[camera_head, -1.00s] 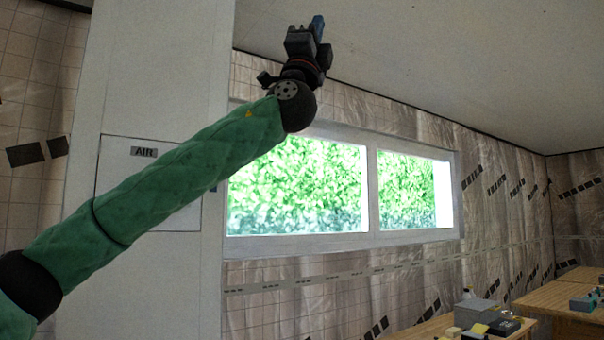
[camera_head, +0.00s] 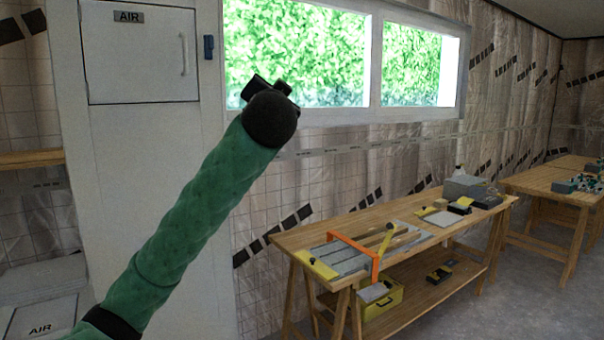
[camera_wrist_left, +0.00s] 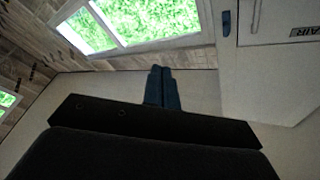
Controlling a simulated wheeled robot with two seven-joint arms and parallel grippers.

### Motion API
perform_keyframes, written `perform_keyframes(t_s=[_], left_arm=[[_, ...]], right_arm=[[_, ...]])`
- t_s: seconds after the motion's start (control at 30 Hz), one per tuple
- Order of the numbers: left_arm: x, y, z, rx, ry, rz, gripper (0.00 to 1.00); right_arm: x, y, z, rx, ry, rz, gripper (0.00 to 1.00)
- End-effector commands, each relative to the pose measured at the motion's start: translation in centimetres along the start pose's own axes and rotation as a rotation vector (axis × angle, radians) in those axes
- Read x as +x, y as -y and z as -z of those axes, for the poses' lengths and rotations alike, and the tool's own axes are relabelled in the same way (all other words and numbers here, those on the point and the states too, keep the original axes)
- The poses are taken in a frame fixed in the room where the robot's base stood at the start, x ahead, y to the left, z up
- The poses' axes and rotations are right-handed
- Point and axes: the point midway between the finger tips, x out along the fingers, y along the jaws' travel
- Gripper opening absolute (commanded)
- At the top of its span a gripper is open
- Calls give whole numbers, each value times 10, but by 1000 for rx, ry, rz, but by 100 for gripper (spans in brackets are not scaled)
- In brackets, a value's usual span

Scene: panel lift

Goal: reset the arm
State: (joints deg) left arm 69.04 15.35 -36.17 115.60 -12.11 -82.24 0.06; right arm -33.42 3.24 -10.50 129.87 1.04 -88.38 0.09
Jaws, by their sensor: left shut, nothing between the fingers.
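My left arm (camera_head: 205,205), with a green sleeve, comes in from the lower left of the head view and reaches up in front of the wall. Its round black wrist (camera_head: 270,118) hides the gripper's fingers there. In the left wrist view my left gripper (camera_wrist_left: 161,72) is shut, its blue fingertips together with nothing between them. The fingers point towards the wall and window, with no object touching them. My right gripper is in neither view.
An AIR panel (camera_head: 140,55) is on the white column behind the arm, left of the window (camera_head: 300,55). A small blue piece (camera_head: 208,47) sits on the column. A wooden workbench (camera_head: 290,238) with tools stands at right; another table (camera_head: 540,180) is beyond it.

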Motion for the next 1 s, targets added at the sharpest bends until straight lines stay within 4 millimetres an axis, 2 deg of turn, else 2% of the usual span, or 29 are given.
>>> perform_keyframes(t_s=[0.03, 0.1, 0.47, 0.77, 1.0], left_arm=[[-2, -15, -21, -19, 35, -39, 0], [-6, -30, -46, -45, 76, -84, 0], [-41, -110, -168, -163, 267, -291, 0], [-84, -166, -262, -256, 397, -418, 0], [-127, -207, -335, -321, 511, -491, 0]], right_arm=[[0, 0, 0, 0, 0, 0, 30], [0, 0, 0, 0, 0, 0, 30], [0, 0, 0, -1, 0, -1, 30], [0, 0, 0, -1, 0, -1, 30], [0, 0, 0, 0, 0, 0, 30]])
